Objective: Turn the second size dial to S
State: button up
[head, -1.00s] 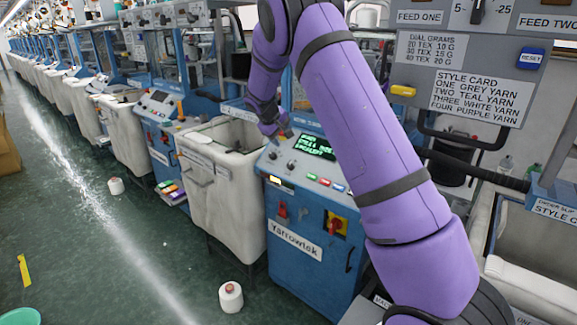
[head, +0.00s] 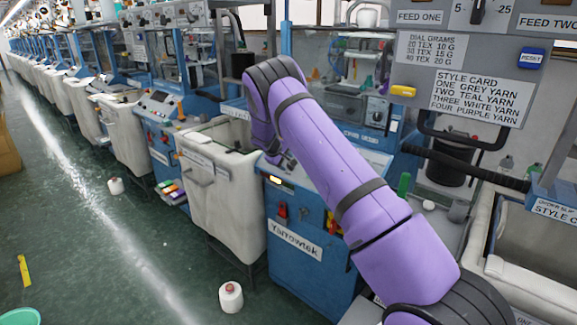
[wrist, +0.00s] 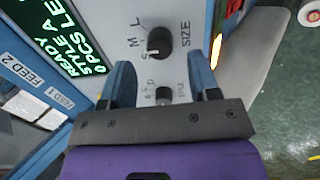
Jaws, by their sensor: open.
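In the wrist view a dark round size dial (wrist: 160,42) sits on a pale panel, with the letters S, M and L on its left and the word SIZE on its right. A pale mark shows on its lower left; I cannot tell exactly which letter it points to. A smaller style dial (wrist: 163,95) lies below it. My gripper (wrist: 160,66) is open, its blue fingers either side of the dials and apart from the size dial. In the head view my gripper (head: 286,162) is at the machine's top panel, mostly hidden by my arm.
A green-lit screen (wrist: 40,40) and feed buttons (wrist: 35,105) are left of my gripper. In the head view a white bin (head: 215,190) stands left of the blue Yarrowtek machine (head: 290,265). A yarn cone (head: 231,297) is on the floor.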

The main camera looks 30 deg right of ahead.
aim_at(289, 165)
jog(key=shift+x, duration=1.75)
jog(key=c, duration=0.9)
jog(key=n, duration=0.4)
jog(key=shift+n, duration=2.5)
